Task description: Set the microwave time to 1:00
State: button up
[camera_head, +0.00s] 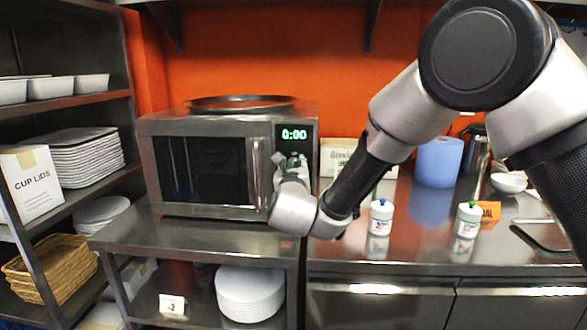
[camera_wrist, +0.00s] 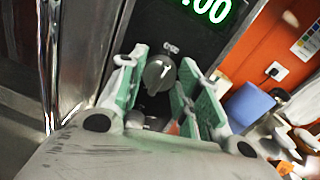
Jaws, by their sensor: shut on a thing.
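The steel microwave (camera_head: 222,123) stands on a steel shelf, with its door closed. Its green display (camera_head: 294,134) reads 0:00; in the wrist view the display (camera_wrist: 208,8) is cut off by the top edge. A dark round knob (camera_wrist: 158,72) with a pale mark sits on the panel below the display. My gripper (camera_head: 292,162) is at the panel, to the right of the door handle (camera_head: 256,172). Its green-padded fingers are on either side of the knob and shut on it. The fingers hide the knob in the head view.
A dark round pan (camera_head: 240,103) lies on top of the microwave. To the right, a counter holds two small white bottles (camera_head: 381,217) (camera_head: 468,219) and a blue roll (camera_head: 438,163). Shelves with white trays (camera_head: 80,150) and a cup-lid box (camera_head: 32,183) stand at left.

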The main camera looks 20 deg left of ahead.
jog(key=m, duration=1.1)
jog(key=shift+d+f+m+t, duration=0.1)
jog(key=shift+m+t, duration=0.2)
jog(key=shift+m, duration=0.1)
dwell(0.4)
jog(key=o, duration=1)
